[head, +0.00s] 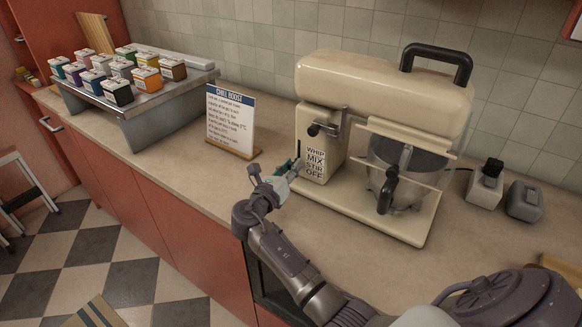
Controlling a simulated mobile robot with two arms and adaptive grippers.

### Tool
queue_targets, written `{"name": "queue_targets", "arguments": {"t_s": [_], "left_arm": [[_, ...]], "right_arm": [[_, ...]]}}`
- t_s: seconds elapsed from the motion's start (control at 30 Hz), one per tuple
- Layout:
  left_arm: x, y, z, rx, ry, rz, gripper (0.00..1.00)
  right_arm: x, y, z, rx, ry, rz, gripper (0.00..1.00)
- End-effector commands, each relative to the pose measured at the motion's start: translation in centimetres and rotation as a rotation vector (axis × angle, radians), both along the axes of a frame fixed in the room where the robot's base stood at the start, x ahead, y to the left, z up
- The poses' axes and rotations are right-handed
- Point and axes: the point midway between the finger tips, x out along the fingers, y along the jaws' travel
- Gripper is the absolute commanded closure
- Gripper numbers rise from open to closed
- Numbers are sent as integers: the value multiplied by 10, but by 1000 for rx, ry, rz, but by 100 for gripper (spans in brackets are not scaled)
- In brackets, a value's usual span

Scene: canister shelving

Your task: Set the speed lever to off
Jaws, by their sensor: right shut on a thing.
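The cream stand mixer (385,85) stands on the counter. Its column carries a label plate (314,163) reading WHIP, MIX, STIR, OFF from top to bottom. My right gripper (297,167) is at the left edge of this plate, about level with the lower words. It is shut on what seems to be the speed lever, which the fingers largely hide. I cannot tell the lever's exact setting. A black knob (315,130) sticks out above the label. My left gripper is not in view.
A recipe sign (230,117) stands left of the mixer. A metal rack (150,98) of several colored canisters is at the far left. The mixer bowl (377,165) sits behind a guard with a black handle (387,190). Small appliances (524,201) are at the right.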

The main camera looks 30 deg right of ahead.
Motion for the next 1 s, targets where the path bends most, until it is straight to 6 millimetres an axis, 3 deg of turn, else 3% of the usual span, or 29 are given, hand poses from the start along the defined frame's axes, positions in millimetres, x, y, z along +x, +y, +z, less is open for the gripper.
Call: {"name": "queue_targets", "arguments": {"t_s": [0.27,0.53,0.57,0.7,1.0], "left_arm": [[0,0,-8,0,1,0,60],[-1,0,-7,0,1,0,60],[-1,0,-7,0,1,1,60],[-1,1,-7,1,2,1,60],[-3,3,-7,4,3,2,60]], "right_arm": [[0,1,-29,0,3,4,100],[0,1,-32,3,4,4,100],[0,1,-32,4,4,4,72],[0,1,-32,3,4,3,50],[0,1,-30,1,1,2,50]]}}
